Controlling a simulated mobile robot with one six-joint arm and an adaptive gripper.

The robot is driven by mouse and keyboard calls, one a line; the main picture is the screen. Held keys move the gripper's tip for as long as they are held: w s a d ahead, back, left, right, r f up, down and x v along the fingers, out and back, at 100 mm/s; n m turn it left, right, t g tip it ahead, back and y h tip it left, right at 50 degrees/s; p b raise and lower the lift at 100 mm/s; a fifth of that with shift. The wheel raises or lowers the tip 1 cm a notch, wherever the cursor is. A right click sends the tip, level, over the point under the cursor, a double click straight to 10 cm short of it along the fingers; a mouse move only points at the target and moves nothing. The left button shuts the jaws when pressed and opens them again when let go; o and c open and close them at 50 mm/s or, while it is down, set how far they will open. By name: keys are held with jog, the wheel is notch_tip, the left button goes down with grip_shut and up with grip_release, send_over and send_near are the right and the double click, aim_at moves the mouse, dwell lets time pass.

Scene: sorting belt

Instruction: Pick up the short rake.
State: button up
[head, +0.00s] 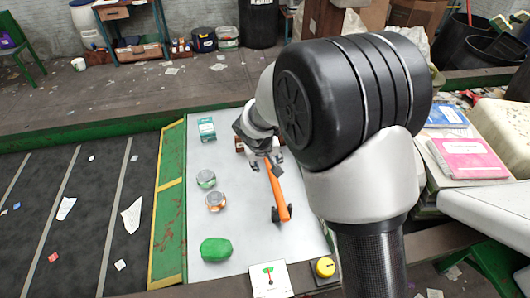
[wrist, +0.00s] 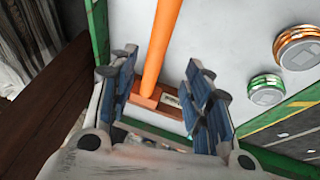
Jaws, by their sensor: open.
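The short rake (head: 279,190) lies on the grey sorting table with its orange handle pointing away and its dark head (head: 282,214) toward the near side. My gripper (head: 262,160) is over the far end of the handle. In the wrist view my gripper (wrist: 161,65) is open, with a blue-padded finger on either side of the orange handle (wrist: 162,45) and a gap to each. The rake's head is outside the wrist view. I cannot tell how far the fingertips are above the table.
A brown block-like item (wrist: 142,101) lies by the handle's far end. The dark belt (head: 85,220) is further left.

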aim_at(270, 167)
jog(key=x, duration=0.3)
jog(key=shift+w+d+f, duration=0.1)
jog(key=shift+f, duration=0.05)
jog(key=shift+d+b+x, duration=0.1)
jog(key=shift+b+x, duration=0.3)
jog(key=shift+x, duration=0.9)
jog(key=shift+d+b+x, duration=0.15)
jog(key=shift+b+x, duration=0.25)
jog(key=shift+x, duration=0.95)
jog(key=shift+s, duration=0.25)
jog(key=shift+c, duration=0.2)
grip_shut()
